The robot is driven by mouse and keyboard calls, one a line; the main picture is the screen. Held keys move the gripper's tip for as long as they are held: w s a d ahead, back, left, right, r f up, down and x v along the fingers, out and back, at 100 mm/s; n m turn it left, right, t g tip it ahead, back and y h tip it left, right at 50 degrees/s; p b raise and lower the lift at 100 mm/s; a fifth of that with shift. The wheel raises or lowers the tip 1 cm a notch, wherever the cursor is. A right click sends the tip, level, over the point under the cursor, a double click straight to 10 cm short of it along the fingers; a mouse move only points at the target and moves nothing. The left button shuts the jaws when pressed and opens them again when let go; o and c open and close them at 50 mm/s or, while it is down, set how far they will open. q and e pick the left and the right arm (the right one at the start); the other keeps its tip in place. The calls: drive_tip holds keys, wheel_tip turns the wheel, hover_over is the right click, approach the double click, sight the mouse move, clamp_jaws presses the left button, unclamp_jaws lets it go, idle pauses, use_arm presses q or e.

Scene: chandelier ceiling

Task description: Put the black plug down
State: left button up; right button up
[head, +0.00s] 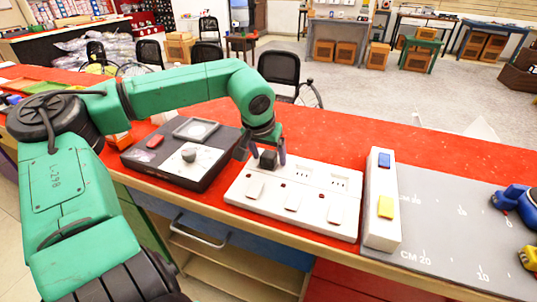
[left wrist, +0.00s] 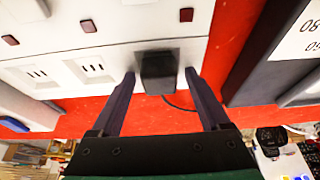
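The black plug (head: 267,160) is at the left socket position of the white socket strip (head: 318,216). In the left wrist view the plug (left wrist: 158,74) sits against the strip (left wrist: 112,60), with a thin dark cable beside it. I cannot tell how deep it is in the socket. My left gripper (head: 261,158) is over the plug. Its fingers are open on either side of the plug, with a gap on both sides in the left wrist view (left wrist: 160,76). My right gripper is not in view.
A dark box with a knob (head: 186,158) stands just left of the strip. A white block with blue and yellow buttons (head: 381,215) and a grey ruled mat (head: 440,240) lie to the right. Blue and yellow items sit at the far right. The red tabletop behind the strip is clear.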

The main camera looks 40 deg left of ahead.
use_arm(q)
drive_tip(key=shift+r, duration=0.25)
drive_tip(key=v, duration=1.2)
drive_tip(key=shift+p, duration=0.4)
drive_tip(key=shift+w+d, duration=0.1)
